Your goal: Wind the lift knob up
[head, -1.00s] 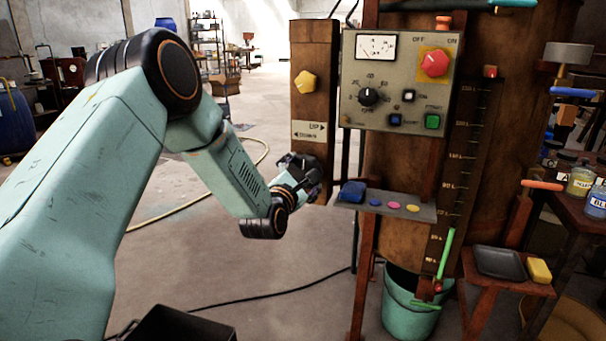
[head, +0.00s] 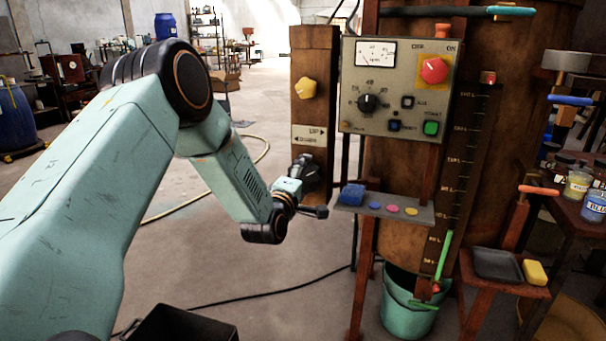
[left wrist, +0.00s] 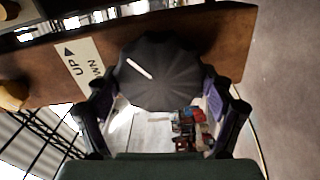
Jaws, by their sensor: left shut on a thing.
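The lift knob (left wrist: 165,75) is black and ribbed with a white pointer line. It sits on a brown wooden post (head: 312,62), below a pale label (head: 309,135) with UP and DOWN arrows. In the left wrist view it lies between the fingers of my left gripper, one on each side. My left gripper (head: 308,178) is shut on it in the head view, where gripper and wrist hide most or all of the knob. The pointer line slants in the wrist view. My right gripper is not in view.
A yellow knob (head: 306,88) is higher on the post. A control panel (head: 385,145) with dial and red button is to the right. A small shelf (head: 348,208) with a blue sponge (head: 352,194) and coloured discs is close right of the gripper. A green bucket (head: 405,318) stands below.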

